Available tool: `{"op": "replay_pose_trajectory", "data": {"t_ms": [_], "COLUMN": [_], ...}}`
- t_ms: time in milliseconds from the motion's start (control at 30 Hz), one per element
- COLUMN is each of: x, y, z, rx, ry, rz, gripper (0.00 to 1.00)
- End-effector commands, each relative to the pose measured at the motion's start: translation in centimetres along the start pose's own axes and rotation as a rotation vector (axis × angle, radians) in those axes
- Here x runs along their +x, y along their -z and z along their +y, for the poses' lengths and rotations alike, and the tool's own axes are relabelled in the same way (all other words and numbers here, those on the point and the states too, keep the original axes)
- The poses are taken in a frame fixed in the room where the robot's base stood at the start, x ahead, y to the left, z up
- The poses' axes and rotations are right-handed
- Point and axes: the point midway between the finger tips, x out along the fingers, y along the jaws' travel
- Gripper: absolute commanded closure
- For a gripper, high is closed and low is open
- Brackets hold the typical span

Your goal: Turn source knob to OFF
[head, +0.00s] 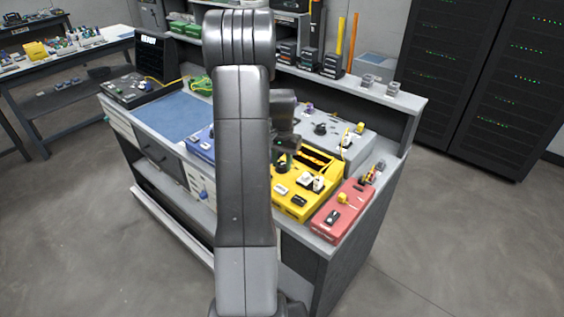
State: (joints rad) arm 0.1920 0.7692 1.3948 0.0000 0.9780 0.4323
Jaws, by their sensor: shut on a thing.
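The bench holds a yellow unit (292,207) with a dark slot, small black and white parts on top and a dark knob at its back left. My gripper (284,158) is over the back left of the yellow unit, pointing down. It is shut on what looks like that dark knob, which is mostly hidden by the fingers and wrist. I cannot read any label or the OFF mark, nor tell which way the knob points. My arm covers the middle of the bench and part of the yellow unit.
A grey unit (354,152) with a black knob stands behind, a red unit (350,208) at the front right. A blue unit (201,149) is partly behind my arm. A blue mat (180,117) and a READY display (155,58) lie left. Shelf (408,104) behind.

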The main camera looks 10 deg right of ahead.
Motion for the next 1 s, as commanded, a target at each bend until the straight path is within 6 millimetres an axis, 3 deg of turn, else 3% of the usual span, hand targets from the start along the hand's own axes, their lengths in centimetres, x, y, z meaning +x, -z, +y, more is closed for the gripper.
{"op": "replay_pose_trajectory", "data": {"t_ms": [1000], "x": [-0.07], "y": [0.08], "z": [-0.03], "rx": [-0.959], "ry": [0.0], "rz": [0.003], "gripper": [0.91]}}
